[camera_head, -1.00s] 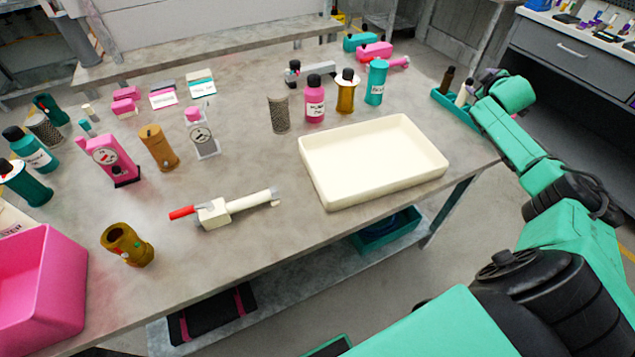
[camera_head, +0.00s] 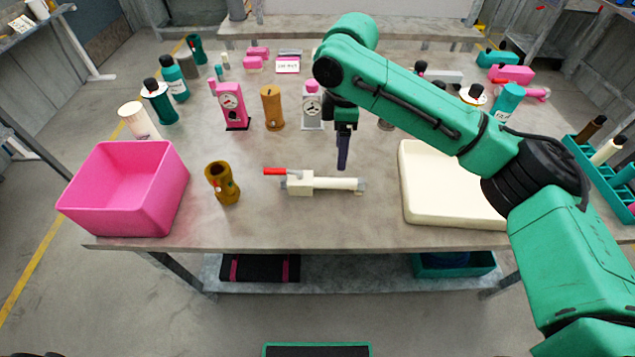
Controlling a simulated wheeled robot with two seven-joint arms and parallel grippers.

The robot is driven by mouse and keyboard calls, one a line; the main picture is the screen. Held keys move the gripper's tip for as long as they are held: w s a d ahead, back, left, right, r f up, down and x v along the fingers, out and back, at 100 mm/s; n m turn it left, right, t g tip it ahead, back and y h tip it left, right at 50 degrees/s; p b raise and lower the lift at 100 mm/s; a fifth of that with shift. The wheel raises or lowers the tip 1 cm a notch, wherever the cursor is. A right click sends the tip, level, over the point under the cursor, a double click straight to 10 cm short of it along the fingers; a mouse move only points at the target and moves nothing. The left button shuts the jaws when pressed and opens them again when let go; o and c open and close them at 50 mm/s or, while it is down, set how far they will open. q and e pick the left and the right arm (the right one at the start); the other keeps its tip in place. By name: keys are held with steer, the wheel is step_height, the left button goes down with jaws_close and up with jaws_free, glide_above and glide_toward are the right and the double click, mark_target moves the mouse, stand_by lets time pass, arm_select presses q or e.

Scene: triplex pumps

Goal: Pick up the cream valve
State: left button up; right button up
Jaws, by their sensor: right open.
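The cream valve (camera_head: 320,184) lies on its side on the table near the middle front. It has a cream body, a red lever handle on its left and a greyish tip on its right. My right gripper (camera_head: 343,163) points down just above and behind the right half of the valve. It is open with nothing held; its fingers overlap in this view, and I cannot tell how far they are above the tabletop. My left gripper is not in view.
A cream tray (camera_head: 418,207) stands right of the valve, partly behind my right arm. A brown fitting (camera_head: 222,184) and a pink bin (camera_head: 118,205) stand to the left. Gauges, bottles and boxes line the back. The table front around the valve is clear.

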mark_target(338, 180)
steer(key=f, duration=1.1)
steer(key=shift+w+f, duration=0.2)
steer(key=shift+f, duration=0.1)
jaws_close()
steer(key=shift+r, duration=0.1)
stand_by(0.6)
